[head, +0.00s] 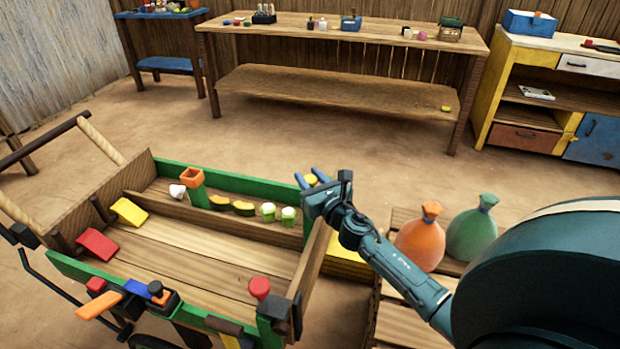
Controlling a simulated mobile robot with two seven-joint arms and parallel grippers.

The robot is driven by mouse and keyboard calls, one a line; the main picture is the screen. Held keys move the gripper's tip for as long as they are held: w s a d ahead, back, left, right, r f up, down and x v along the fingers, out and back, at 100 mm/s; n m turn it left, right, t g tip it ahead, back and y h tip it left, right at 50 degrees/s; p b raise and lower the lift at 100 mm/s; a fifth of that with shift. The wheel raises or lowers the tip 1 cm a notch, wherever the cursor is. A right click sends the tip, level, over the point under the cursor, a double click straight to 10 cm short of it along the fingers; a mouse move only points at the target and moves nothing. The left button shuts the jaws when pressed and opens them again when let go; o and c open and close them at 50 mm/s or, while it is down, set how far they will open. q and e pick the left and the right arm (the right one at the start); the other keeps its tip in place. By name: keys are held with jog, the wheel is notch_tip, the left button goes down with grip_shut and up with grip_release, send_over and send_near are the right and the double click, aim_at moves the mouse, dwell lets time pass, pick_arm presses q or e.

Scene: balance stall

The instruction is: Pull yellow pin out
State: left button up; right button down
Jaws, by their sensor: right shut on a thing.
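The yellow pin (311,179) shows as a small round yellow head between the blue fingertips of my right gripper (310,181). My right gripper is shut on it at the back right corner of the wooden cart (225,268). The gripper hides the lower part of the pin, so I cannot tell whether it is still seated in the cart. My left gripper is not in view.
Orange (420,240) and green sacks (472,230) stand on a slatted crate at right. A long workbench (345,30) stands behind; the floor between is clear.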

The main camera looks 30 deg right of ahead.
jog(key=c, duration=1.2)
grip_release()
jog(key=shift+r, duration=0.3)
jog(key=shift+o, duration=0.7)
jog(key=shift+f, duration=0.1)
jog(key=s+a+b, duration=0.1)
jog(key=s, duration=1.2)
